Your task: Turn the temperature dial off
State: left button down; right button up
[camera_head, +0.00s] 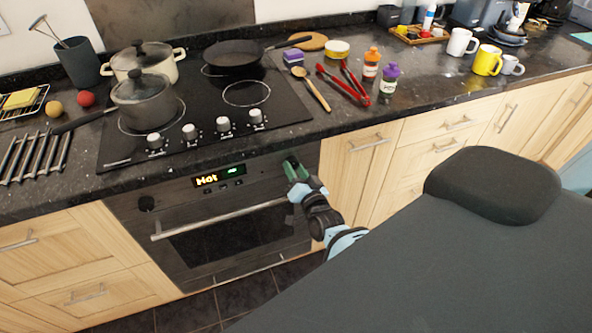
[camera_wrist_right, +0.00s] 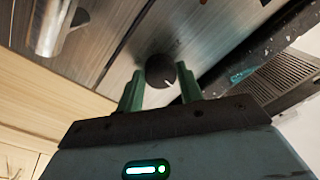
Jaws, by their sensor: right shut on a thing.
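The oven front (camera_head: 225,235) is below the counter, with a lit display (camera_head: 218,177) that reads "Hot" beside a green readout. One round black dial (camera_head: 146,203) is at the left end of its panel, clear of my gripper. My right gripper (camera_head: 292,168) is at the right end of the panel. In the right wrist view, a dark round dial (camera_wrist_right: 160,71) with a white mark sits between the green fingers of my right gripper (camera_wrist_right: 160,88), which is shut on it. In the head view this dial is hidden behind the gripper. My left gripper is out of view.
The oven's bar handle (camera_head: 220,219) runs below the panel and also shows in the right wrist view (camera_wrist_right: 52,25). Several silver hob knobs (camera_head: 223,124) stand above on the cooktop edge. Pots, a pan (camera_head: 232,53) and red tongs (camera_head: 345,84) are on the counter.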

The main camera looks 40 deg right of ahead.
jog(key=shift+n, duration=0.4)
jog(key=o, duration=1)
jog(key=shift+s, duration=0.15)
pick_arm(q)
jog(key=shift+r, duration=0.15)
pick_arm(e)
jog(key=v, duration=0.7)
jog(key=shift+s, duration=0.25)
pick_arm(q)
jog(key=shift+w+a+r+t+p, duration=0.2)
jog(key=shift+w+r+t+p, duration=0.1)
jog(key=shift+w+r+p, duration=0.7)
pick_arm(e)
jog(key=s+a+f+n+g+y, duration=0.2)
jog(key=s+a+f+n+g, duration=0.1)
jog(key=s, duration=0.7)
jog(key=s+a+f+n+g+y, duration=0.1)
jog(key=s+a+f+n+g, duration=0.2)
jog(key=s+a, duration=0.3)
jog(key=s+a+f+n+g+y, duration=0.2)
jog(key=s+a+f+n+g, duration=0.1)
jog(key=s, duration=1.1)
jog(key=shift+s+a+f+n+y, duration=0.3)
jog(key=shift+a+f+n, duration=0.1)
jog(key=shift+a+n, duration=0.35)
